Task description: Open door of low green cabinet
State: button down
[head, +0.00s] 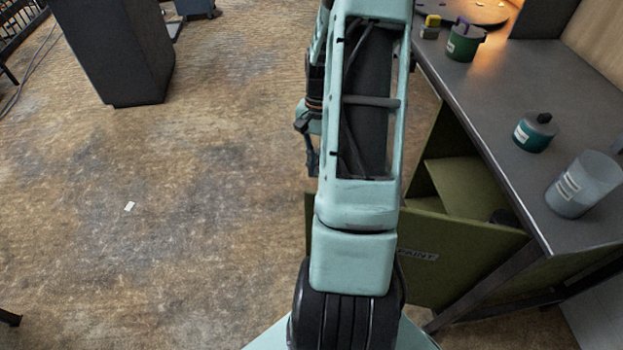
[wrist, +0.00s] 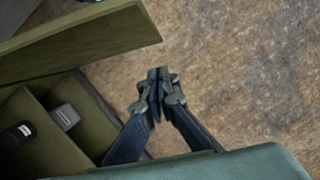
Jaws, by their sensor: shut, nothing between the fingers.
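The low green cabinet (head: 447,187) stands under the grey table at the right of the head view. Its door (head: 448,262), with a label reading "PAINT", stands swung out from the cabinet, partly hidden behind my arm. In the wrist view the door (wrist: 85,45) shows as a green panel at the upper left, with the open cabinet interior (wrist: 40,150) below it. My gripper (wrist: 157,75) is shut and empty, over the floor just right of the door and cabinet, apart from both as far as I can see.
A dark container (wrist: 18,135) and a grey item (wrist: 65,116) lie inside the cabinet. A dark bin (head: 115,50) stands upper left. The left floor is mostly clear.

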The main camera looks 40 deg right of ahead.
aim_at(308, 204)
jog(key=shift+s+a+f, duration=0.6)
jog(key=shift+a+f, duration=0.2)
jog(key=shift+f, duration=0.55)
jog(key=shift+s+a+f, duration=0.65)
jog(key=shift+a+f, duration=0.15)
jog(key=shift+f, duration=0.6)
jog(key=shift+s+a+f, duration=0.6)
jog(key=shift+a+f, duration=0.2)
jog(key=shift+f, duration=0.55)
